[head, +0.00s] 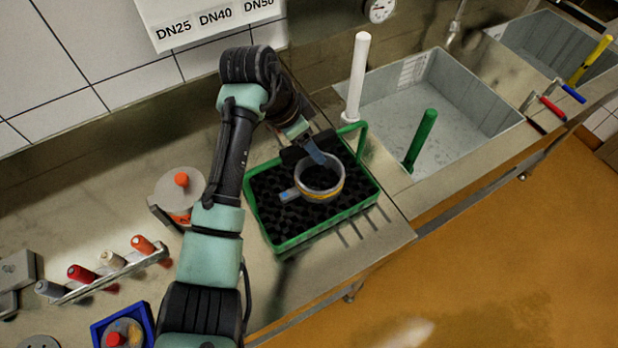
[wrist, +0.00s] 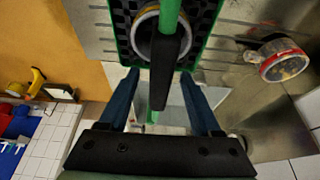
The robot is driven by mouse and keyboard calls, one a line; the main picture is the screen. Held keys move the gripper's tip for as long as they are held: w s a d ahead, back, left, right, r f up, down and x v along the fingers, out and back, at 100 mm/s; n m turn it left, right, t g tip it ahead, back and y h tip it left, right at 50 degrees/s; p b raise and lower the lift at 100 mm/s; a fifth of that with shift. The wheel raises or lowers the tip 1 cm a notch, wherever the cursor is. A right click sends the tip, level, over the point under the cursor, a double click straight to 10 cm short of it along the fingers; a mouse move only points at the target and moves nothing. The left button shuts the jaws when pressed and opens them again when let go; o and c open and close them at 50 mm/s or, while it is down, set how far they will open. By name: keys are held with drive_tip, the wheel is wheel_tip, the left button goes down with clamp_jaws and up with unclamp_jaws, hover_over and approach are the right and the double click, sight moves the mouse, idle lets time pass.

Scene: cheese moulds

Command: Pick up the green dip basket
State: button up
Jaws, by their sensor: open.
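The green dip basket (head: 283,243) stands on the steel counter. It has a green rim, a dark gridded floor and an arched green handle (head: 362,142) with a black grip. A pale ring-shaped mould (head: 335,190) with a yellow band sits inside it. My gripper (head: 318,152) is above the basket at the handle, fingers apart. In the wrist view the black grip (wrist: 165,72) lies between the two blue fingers of my gripper (wrist: 160,75), with visible gaps on both sides. My arm and gripper hide part of the handle in the head view.
A basin (head: 390,115) with a white-handled and a green-handled tool is right of the basket. A lidded mould with an orange knob (head: 181,180) stands left. A rack of coloured handles (head: 110,275) and a blue tray (head: 95,335) are at lower left.

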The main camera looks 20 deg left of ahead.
drive_tip(key=shift+c, duration=0.2)
clamp_jaws()
drive_tip(key=shift+r, duration=0.15)
idle(1.0)
